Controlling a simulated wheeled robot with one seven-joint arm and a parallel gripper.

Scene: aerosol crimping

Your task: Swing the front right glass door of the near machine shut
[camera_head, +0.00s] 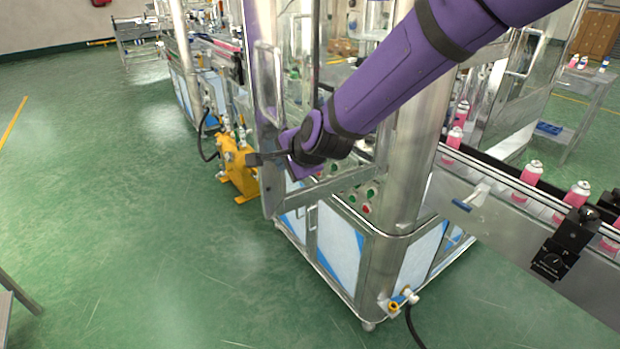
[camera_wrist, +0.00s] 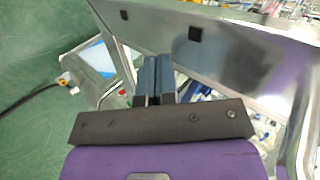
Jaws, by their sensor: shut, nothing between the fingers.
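The front right glass door (camera_head: 267,110) of the near machine stands open in the head view, with its metal frame and upright handle towards the left. Its lower rail (camera_head: 325,187) runs back to the corner post. My gripper (camera_head: 253,158) is shut and empty, lying across the door's free-edge side at about mid-frame height. In the wrist view, the shut fingers (camera_wrist: 157,60) point at a grey metal-framed panel (camera_wrist: 215,50), which appears to be the door. I cannot tell whether they touch it. My wrist and arm hide part of the door's glass.
The near machine's cabinet (camera_head: 340,245) stands below, with green and red buttons beside its post (camera_head: 395,180). A conveyor (camera_head: 510,215) with pink cans extends right. A yellow pump-like unit (camera_head: 238,170) stands left of the door.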

